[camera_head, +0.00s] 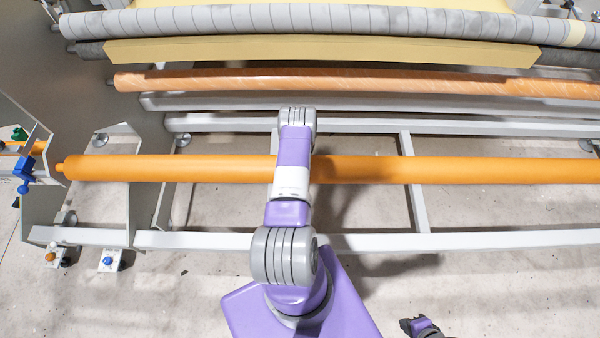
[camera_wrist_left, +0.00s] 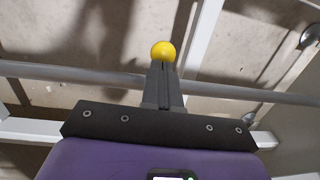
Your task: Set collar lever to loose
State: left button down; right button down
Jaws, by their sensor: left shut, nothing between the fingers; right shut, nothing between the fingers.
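I cannot say for sure which part is the collar lever. A yellow ball knob (camera_wrist_left: 163,51) shows in the left wrist view, just beyond the tips of my left gripper (camera_wrist_left: 162,68). The left gripper is shut, and I cannot tell whether it touches the ball. In the head view the left gripper is hidden beyond my purple and white arm. My right gripper (camera_head: 410,325) is shut and empty at the bottom edge. A blue lever-like fitting (camera_head: 25,174) sits at the left end of the orange roller (camera_head: 400,170), below a green knob (camera_head: 19,133).
A grey rail (camera_wrist_left: 75,74) crosses behind my left gripper in the wrist view. White frame bars (camera_head: 480,241) run below the orange roller. Small fittings with an orange knob (camera_head: 50,257) and a blue knob (camera_head: 108,261) sit at lower left. Wrapped rollers (camera_head: 330,20) lie at the back.

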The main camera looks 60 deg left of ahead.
pick_arm(q)
jog(key=shift+s+d+f, duration=0.2)
jog(key=shift+d+f, duration=0.05)
jog(key=shift+r, duration=0.1)
notch_tip(320, 180, up, 13)
jog(key=w+a+p, duration=0.2)
jog(key=shift+w+p, duration=0.35)
jog(key=shift+p, duration=0.05)
